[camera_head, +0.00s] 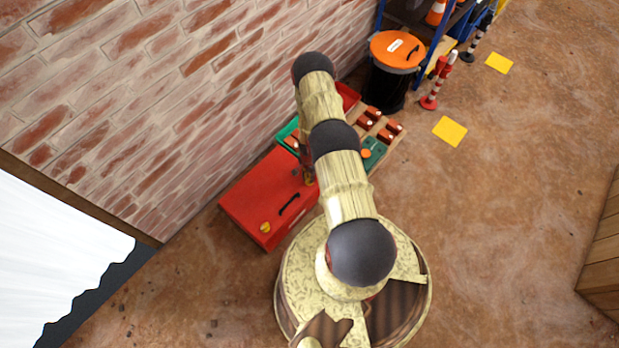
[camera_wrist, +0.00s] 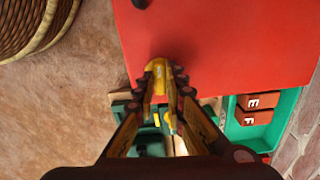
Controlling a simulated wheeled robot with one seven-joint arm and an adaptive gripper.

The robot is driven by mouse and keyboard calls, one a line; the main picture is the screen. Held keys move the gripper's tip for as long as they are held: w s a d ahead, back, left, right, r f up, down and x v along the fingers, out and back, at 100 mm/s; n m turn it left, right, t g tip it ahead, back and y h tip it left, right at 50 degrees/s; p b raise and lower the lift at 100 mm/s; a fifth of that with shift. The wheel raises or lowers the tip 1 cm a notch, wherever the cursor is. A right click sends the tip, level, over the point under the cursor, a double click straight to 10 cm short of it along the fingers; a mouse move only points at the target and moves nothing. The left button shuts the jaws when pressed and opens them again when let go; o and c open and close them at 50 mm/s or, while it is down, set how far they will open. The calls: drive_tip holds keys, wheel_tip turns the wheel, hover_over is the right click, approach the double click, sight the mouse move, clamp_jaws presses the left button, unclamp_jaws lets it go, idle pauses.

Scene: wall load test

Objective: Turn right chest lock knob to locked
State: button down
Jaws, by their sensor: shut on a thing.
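The red chest (camera_head: 262,192) stands on the floor against the brick wall, with a black handle (camera_head: 289,204) on its front side. A yellow knob (camera_head: 265,228) sits toward its left end. In the wrist view the red chest (camera_wrist: 220,45) fills the top. My gripper (camera_wrist: 160,85) is shut on the right yellow lock knob (camera_wrist: 158,68) at the chest's edge, with a finger on each side. The knob is partly hidden by the fingers, and its turn angle is hard to tell. In the head view my gripper (camera_head: 308,178) is at the chest's right end, partly covered by my arm.
A green bin (camera_wrist: 240,128) with blocks marked E and F lies beside the chest. Several red-brown blocks (camera_head: 378,125) sit on a wooden board farther right. A black barrel with an orange lid (camera_head: 396,50) stands behind them. The floor at the right is mostly clear.

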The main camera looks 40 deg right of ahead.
drive_tip(key=shift+n, duration=0.7)
drive_tip(key=c, duration=1.8)
unclamp_jaws()
drive_tip(key=shift+c, duration=0.2)
drive_tip(key=shift+r, duration=0.1)
wheel_tip(320, 180, up, 12)
